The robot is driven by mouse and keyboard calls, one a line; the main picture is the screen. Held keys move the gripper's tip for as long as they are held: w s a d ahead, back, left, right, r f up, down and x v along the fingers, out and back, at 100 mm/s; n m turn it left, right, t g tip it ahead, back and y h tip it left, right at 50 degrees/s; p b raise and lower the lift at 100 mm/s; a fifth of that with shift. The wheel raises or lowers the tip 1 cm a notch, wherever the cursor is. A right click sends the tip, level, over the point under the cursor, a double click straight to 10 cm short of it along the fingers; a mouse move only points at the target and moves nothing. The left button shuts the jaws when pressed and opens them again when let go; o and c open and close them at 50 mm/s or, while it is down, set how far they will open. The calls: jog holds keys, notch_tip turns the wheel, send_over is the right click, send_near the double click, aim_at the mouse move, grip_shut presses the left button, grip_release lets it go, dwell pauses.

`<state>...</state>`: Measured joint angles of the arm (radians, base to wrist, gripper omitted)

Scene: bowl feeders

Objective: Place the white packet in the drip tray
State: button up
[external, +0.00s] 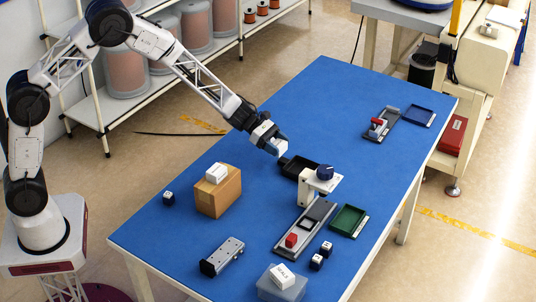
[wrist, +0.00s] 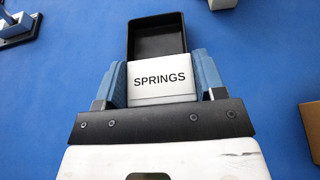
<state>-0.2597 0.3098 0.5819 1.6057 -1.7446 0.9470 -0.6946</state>
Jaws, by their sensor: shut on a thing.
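My gripper (wrist: 160,82) is shut on a white packet (wrist: 160,84) marked SPRINGS, with a blue finger on each side of it. In the external view my gripper (external: 277,149) is above the table, at the far-left end of a black open tray (external: 300,167); the packet is hard to make out there. The black tray, which I take for the drip tray, also shows in the wrist view (wrist: 157,38), just beyond the packet. Its visible inside is empty. The packet overlaps its near edge in that view; I cannot tell the height between them.
A cardboard box (external: 218,195) bears another white packet (external: 216,173). A white stand with a dark knob (external: 325,173) is close to the tray's right. A SEALS packet (external: 283,276) lies on a grey box. The far-left table is clear.

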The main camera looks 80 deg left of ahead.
aim_at(283, 151)
jog(key=shift+w+a, duration=0.1)
jog(key=shift+w, duration=0.8)
jog(key=shift+f, duration=0.1)
jog(key=shift+f, duration=1.75)
jog(key=o, duration=1)
jog(key=shift+f, duration=0.1)
jog(key=shift+c, duration=0.2)
jog(key=shift+r, duration=0.2)
jog(key=v, duration=1.2)
